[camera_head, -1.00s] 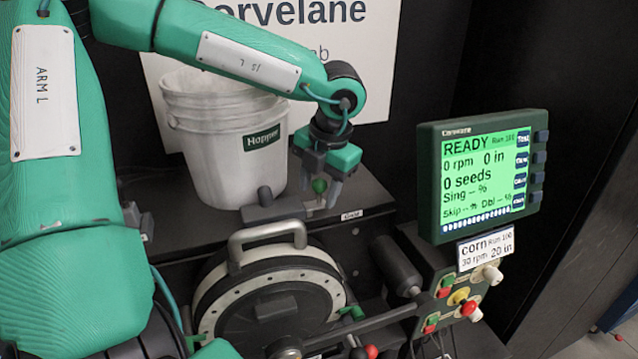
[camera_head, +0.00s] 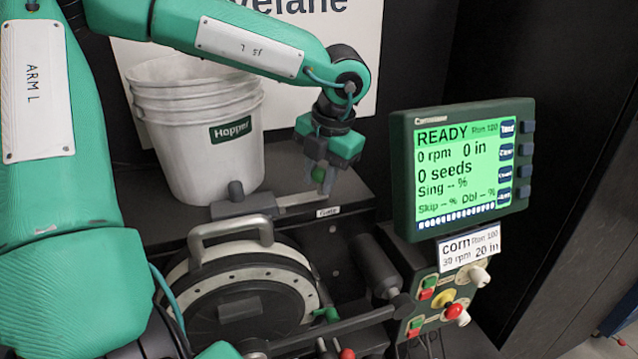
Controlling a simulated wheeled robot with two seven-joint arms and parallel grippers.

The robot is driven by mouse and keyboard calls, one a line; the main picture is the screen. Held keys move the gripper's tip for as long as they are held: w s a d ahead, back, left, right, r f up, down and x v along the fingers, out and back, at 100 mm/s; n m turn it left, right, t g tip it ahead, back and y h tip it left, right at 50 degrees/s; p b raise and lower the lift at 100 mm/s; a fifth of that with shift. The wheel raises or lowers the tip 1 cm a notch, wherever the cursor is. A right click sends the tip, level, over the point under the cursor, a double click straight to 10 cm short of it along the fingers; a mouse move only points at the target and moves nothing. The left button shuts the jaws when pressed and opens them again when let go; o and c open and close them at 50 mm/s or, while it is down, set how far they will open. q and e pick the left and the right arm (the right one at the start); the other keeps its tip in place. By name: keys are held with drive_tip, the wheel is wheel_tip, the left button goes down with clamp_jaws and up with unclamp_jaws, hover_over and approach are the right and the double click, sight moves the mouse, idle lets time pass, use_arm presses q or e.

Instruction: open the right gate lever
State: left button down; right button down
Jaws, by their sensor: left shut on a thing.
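The gate lever (camera_head: 296,200) is a grey bar reaching right from a dark grey block (camera_head: 243,205) in front of the hopper, above the small "Gate" label (camera_head: 327,212). My left gripper (camera_head: 323,182) points down at the bar's right end. Its fingers are shut on the lever's small greenish knob, which they mostly hide. My right gripper is not in view.
The white hopper bucket (camera_head: 200,150) stands behind on the black shelf. A round seed meter with a grey handle (camera_head: 230,232) sits below. At right are the READY screen (camera_head: 470,170) and a knob panel (camera_head: 445,302).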

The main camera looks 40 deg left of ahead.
use_arm(q)
drive_tip(key=shift+s+a, duration=0.15)
drive_tip(key=c, duration=1.2)
unclamp_jaws()
drive_tip(key=shift+d, duration=0.2)
drive_tip(key=shift+o, duration=0.2)
drive_tip(key=shift+a+r, duration=0.1)
drive_tip(key=shift+r, duration=0.35)
drive_tip(key=b+v, duration=0.2)
drive_tip(key=v, duration=1.1)
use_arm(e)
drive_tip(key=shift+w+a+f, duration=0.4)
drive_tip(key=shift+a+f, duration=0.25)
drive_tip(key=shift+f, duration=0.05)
